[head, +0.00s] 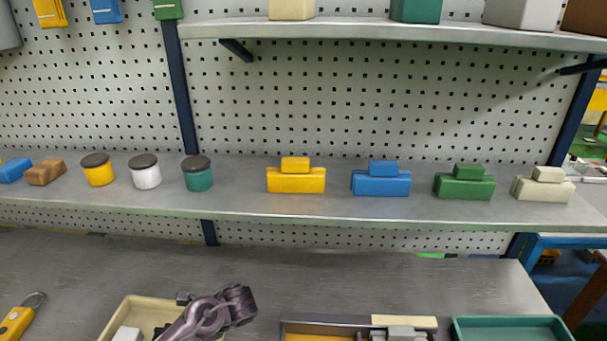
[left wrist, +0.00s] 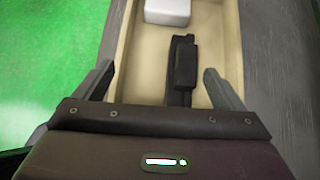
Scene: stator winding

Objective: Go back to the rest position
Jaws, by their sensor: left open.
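My left gripper (left wrist: 159,67) shows in the left wrist view with its two fingers spread wide apart and nothing between the tips. It is above a beige tray (left wrist: 230,38) that holds a white block (left wrist: 168,11) and a black part (left wrist: 186,62). The fingers look apart from both. The beige tray (head: 148,298) is also at the bottom left of the head view. A dark purple jointed piece (head: 215,310) overlaps its right side there; I cannot tell whether it is part of my arm. My right gripper is in neither view.
The shelf (head: 330,212) behind the workbench (head: 350,275) carries lidded jars and several coloured blocks. A yellow tool (head: 17,322) lies at the left. A grey-rimmed tray (head: 300,327) and a teal tray (head: 510,322) are at the front. The back of the bench is clear.

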